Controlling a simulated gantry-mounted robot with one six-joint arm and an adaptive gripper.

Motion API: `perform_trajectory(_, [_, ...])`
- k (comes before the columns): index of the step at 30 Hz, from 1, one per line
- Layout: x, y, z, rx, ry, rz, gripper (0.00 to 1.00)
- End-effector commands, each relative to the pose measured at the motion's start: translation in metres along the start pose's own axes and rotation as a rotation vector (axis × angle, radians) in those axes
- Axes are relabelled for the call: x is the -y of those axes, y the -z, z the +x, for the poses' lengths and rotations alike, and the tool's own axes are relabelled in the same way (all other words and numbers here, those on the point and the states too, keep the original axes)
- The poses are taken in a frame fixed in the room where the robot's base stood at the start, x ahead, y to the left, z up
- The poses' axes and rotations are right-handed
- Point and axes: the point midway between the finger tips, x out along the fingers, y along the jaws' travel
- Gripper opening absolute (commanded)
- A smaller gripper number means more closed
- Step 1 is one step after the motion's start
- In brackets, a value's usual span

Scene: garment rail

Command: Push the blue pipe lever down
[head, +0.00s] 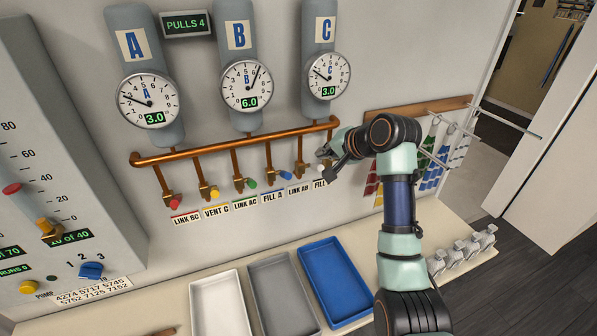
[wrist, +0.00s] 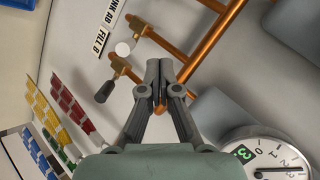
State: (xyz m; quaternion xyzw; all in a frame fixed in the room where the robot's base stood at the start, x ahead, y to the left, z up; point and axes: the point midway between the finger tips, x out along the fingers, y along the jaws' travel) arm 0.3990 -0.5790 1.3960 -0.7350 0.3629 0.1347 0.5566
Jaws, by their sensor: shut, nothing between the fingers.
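The blue pipe lever (head: 286,175) is a short lever with a blue knob on a copper branch above the FILL A label (head: 272,196). It stands clear in the head view and is not seen in the wrist view. My gripper (head: 325,155) is to its right, near the right end of the copper pipe (head: 240,143). It is apart from the blue lever. In the wrist view, the fingers (wrist: 159,66) are shut together and empty, with copper pipe behind them.
Red (head: 175,203), yellow (head: 213,192) and green (head: 252,184) levers are left of the blue one. White (wrist: 122,49) and black (wrist: 104,91) levers are near my gripper. Gauges hang above. Trays (head: 335,277) lie on the counter; tags hang from a rack (head: 418,108) at right.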

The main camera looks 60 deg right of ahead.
Motion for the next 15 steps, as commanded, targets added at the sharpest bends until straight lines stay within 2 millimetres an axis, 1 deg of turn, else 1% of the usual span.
perform_trajectory(10, [0.001,-0.001,0.003,0.001,0.0,-0.001,0.0])
perform_trajectory(13, [0.001,-0.001,0.013,0.003,-0.001,-0.001,0.0])
perform_trajectory(15, [0.001,-0.002,0.025,0.005,-0.002,-0.002,0.0])
